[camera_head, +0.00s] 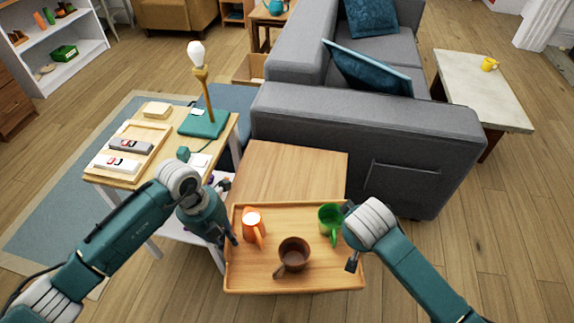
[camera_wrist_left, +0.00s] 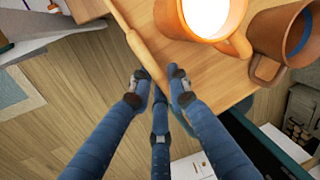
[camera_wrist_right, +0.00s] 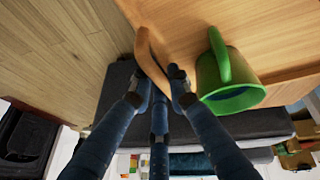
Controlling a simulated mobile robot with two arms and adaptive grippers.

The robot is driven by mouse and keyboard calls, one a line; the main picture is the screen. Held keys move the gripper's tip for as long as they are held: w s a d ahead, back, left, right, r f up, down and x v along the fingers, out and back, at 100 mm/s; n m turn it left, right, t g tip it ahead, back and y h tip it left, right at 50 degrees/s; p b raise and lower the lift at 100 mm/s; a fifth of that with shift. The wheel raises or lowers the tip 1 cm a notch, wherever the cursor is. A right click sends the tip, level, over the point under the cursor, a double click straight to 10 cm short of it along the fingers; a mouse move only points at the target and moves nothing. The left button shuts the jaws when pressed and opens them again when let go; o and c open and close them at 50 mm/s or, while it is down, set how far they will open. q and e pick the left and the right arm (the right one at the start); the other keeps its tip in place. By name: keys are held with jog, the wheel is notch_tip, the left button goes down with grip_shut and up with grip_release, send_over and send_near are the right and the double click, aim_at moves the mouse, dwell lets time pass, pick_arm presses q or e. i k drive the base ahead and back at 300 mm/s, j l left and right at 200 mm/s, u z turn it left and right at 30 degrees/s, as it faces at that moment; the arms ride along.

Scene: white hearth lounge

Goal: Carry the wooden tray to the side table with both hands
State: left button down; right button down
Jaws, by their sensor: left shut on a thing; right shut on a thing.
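The wooden tray (camera_head: 330,272) is in front of me in the head view and looks roughly level. It carries an orange mug (camera_head: 252,222) with a pale filling, a brown mug (camera_head: 293,254) and a green mug (camera_head: 330,220), all upright. My left gripper (camera_head: 229,236) is shut on the tray's left rim, also seen in the left wrist view (camera_wrist_left: 158,86). My right gripper (camera_wrist_right: 160,86) is shut on the right rim, beside the green mug. A low wooden table (camera_head: 290,165), likely the side table, has a bare top just beyond the tray, which hides its near edge.
A grey sofa (camera_head: 365,125) stands behind and right of the low table. A desk (camera_head: 105,180) with a lamp (camera_head: 204,90), boxes and a small tray stands close on the left. A coffee table (camera_head: 480,90) with a yellow mug (camera_head: 489,64) is far right. Floor at right is clear.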

aim_at(288, 184)
jog(key=i, duration=0.85)
